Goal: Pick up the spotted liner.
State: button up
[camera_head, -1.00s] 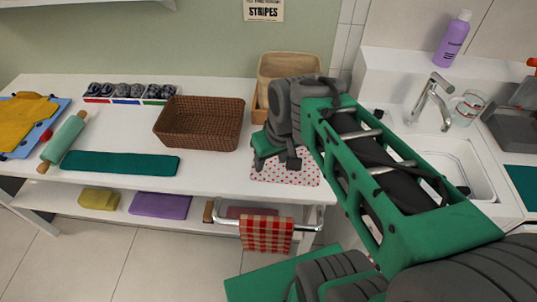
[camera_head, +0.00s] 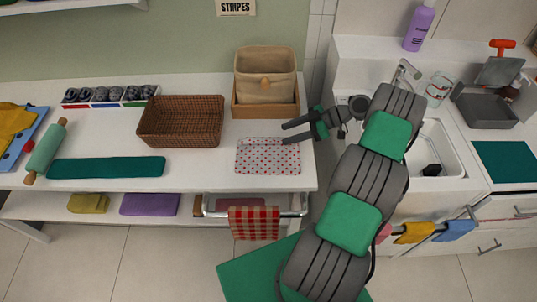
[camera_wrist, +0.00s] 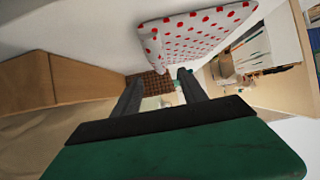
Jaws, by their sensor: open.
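The spotted liner (camera_head: 267,157) is a white cloth with red dots, lying flat near the right end of the white tabletop. My gripper (camera_head: 284,133) is open and empty, just above the liner's upper right corner in the head view, with its fingers pointing left. In the wrist view the liner (camera_wrist: 190,35) shows at the top, beyond and to one side of the open fingers (camera_wrist: 160,85). The liner is not between the fingers. Whether a fingertip touches it, I cannot tell.
A brown wicker basket (camera_head: 181,121) stands left of the liner. A wooden box (camera_head: 265,105) with a beige fabric bin (camera_head: 265,73) stands close behind it. A red checked towel (camera_head: 254,222) hangs on the front rail. The sink (camera_head: 438,150) is to the right.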

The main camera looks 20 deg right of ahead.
aim_at(270, 138)
jog(key=shift+b+x, duration=0.95)
jog(key=shift+x, duration=0.15)
jog(key=x, duration=0.4)
jog(key=shift+w+a, duration=0.2)
jog(key=shift+a, duration=0.15)
grip_shut()
